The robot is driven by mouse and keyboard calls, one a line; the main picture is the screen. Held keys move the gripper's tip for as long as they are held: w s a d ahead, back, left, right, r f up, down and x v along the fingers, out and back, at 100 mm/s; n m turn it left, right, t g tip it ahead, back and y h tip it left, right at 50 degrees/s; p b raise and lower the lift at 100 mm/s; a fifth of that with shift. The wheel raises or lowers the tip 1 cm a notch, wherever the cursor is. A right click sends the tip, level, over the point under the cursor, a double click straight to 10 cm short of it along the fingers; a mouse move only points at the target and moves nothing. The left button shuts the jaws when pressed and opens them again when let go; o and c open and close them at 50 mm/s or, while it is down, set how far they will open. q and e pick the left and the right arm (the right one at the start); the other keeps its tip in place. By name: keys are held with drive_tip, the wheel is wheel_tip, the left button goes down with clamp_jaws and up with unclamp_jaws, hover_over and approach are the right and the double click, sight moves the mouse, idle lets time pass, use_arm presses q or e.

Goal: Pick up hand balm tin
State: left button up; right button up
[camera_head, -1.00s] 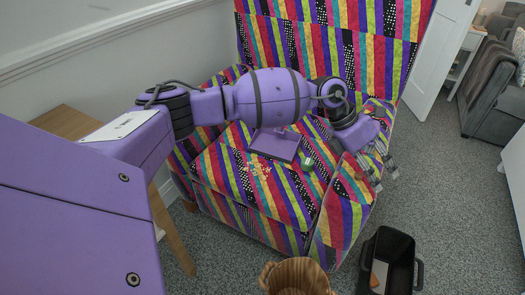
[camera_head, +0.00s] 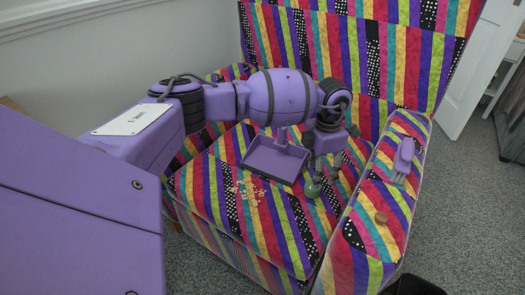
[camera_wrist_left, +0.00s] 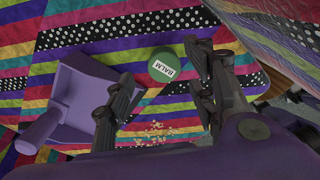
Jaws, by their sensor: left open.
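The hand balm tin is a small round green tin with a white "BALM" label (camera_wrist_left: 164,66). It lies on the striped armchair seat, and a green part of it shows below my left gripper in the head view (camera_head: 313,190). My left gripper (camera_head: 326,176) points down over the seat at the tin. In the wrist view its two fingers (camera_wrist_left: 160,76) are spread apart, with the tin between and just beyond their tips. Nothing is held. I cannot tell how high the fingertips are above the seat. My right gripper is not in view.
A purple dustpan (camera_head: 275,160) lies left of the tin, with scattered crumbs (camera_head: 250,190) in front. A purple hand brush (camera_head: 403,160) and a small brown round thing (camera_head: 381,217) are on the right armrest (camera_head: 372,245). The backrest rises behind.

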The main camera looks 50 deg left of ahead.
sight(310, 194)
use_arm(q)
drive_tip(key=shift+s+f, duration=0.25)
drive_tip(key=shift+f, duration=0.7)
drive_tip(key=f, duration=0.1)
drive_tip(key=f+b, duration=0.1)
drive_tip(key=f, duration=0.1)
drive_tip(key=f+b, duration=0.1)
drive_tip(key=shift+s+a+f, duration=0.25)
drive_tip(key=shift+a+f, duration=0.05)
drive_tip(key=shift+r, duration=0.1)
drive_tip(key=shift+c, duration=1.6)
drive_tip(key=shift+w, duration=0.1)
drive_tip(key=c, duration=0.8)
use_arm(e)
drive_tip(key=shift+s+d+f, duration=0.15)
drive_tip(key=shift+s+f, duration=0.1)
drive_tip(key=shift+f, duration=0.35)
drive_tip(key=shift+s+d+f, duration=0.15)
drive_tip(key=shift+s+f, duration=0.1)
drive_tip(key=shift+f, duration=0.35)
